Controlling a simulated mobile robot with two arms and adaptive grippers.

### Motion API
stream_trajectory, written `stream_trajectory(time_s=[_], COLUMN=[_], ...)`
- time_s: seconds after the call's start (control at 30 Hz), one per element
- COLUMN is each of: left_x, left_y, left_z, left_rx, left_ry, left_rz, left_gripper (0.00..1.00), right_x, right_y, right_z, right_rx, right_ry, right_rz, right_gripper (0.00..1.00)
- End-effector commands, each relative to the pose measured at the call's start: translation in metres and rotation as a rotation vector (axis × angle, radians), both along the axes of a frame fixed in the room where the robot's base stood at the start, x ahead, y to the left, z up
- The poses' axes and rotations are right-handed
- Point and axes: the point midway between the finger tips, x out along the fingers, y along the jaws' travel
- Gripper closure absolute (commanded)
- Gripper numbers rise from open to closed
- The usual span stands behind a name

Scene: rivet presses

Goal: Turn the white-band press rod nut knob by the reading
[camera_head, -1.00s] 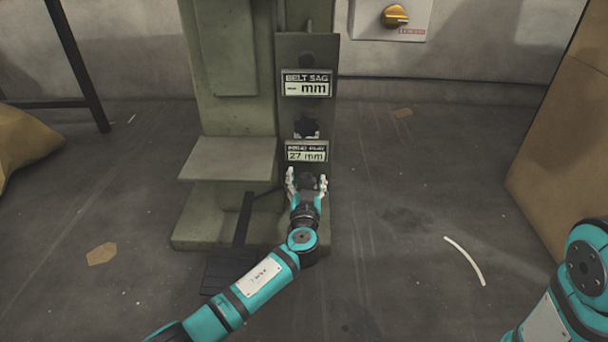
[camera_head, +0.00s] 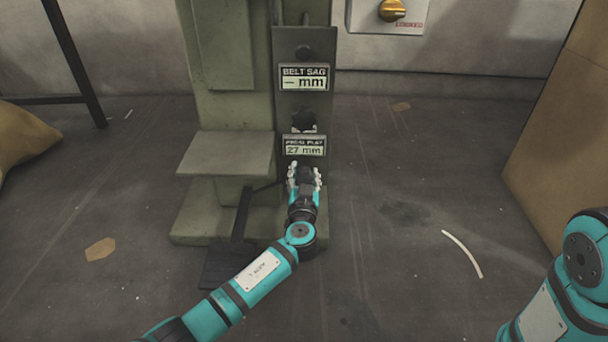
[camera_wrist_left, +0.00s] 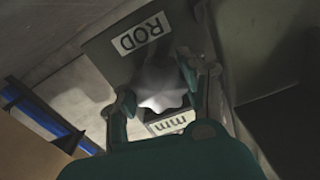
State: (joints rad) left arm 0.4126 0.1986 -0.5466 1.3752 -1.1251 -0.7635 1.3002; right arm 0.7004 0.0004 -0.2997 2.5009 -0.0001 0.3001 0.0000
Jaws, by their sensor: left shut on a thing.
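The press (camera_head: 223,110) is a green-grey machine with a dark panel on its right side. The panel carries a "BELT SAG" display (camera_head: 304,78) reading dashes and mm, and below it a pedal play display (camera_head: 304,147) reading 27 mm. My left gripper (camera_head: 304,176) is at the lower panel, just under that display. In the left wrist view its fingers are shut on a pale lobed knob (camera_wrist_left: 163,85), beside a "ROD" label (camera_wrist_left: 142,34) and a display edge showing "mm". No white band is clearly visible. My right gripper is out of view; only its arm shows at the right.
A dark pedal (camera_head: 228,262) sticks out at the press base, under a green shelf (camera_head: 228,154). Another dark knob (camera_head: 304,120) sits between the displays. A yellow rotary switch (camera_head: 391,11) is on the wall. A brown box (camera_head: 560,130) stands right. The floor between is mostly clear.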

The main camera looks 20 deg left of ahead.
Motion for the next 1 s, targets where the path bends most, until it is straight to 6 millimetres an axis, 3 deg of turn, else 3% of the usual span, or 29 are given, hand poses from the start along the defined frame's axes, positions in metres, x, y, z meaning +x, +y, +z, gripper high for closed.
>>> stream_trajectory(time_s=[0.27,1.0], left_x=[0.000,0.001], left_y=[0.000,-0.002], left_z=[0.000,0.001], left_rx=[0.172,0.846], left_ry=[0.050,0.243], left_rz=[0.000,-0.001], left_gripper=[0.90,0.90], right_x=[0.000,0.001], right_y=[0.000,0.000], right_z=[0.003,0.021], right_rx=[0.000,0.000], right_ry=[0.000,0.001], right_rz=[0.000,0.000], right_gripper=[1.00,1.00])
